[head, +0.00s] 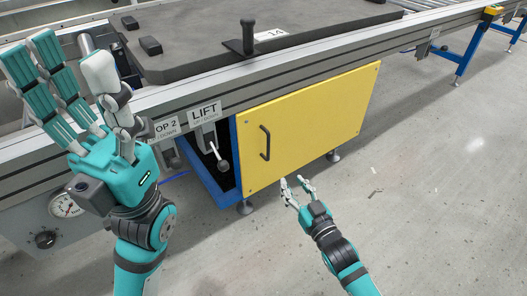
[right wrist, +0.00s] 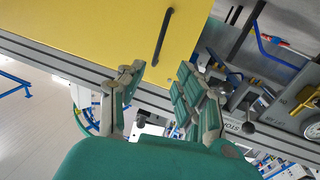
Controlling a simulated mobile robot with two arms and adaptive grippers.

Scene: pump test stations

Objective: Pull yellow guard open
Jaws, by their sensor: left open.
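The yellow guard (head: 318,118) is a flat panel below the station's rail, with a black bar handle (head: 265,143) near its left edge. A dark gap and blue frame show left of the panel. My right gripper (head: 298,183) is open and empty, below and right of the handle, apart from it. In the right wrist view the guard (right wrist: 95,28) and handle (right wrist: 163,36) lie beyond my spread right fingers (right wrist: 160,92). My left gripper (head: 72,72) is open and empty, fingers up, at the far left in front of the rail.
A LIFT lever (head: 222,164) hangs under its label just left of the guard. A gauge (head: 66,205) and knob (head: 46,239) sit at lower left. A dark pallet (head: 195,45) with an upright black post lies on top. The floor (head: 430,180) to the right is mostly clear.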

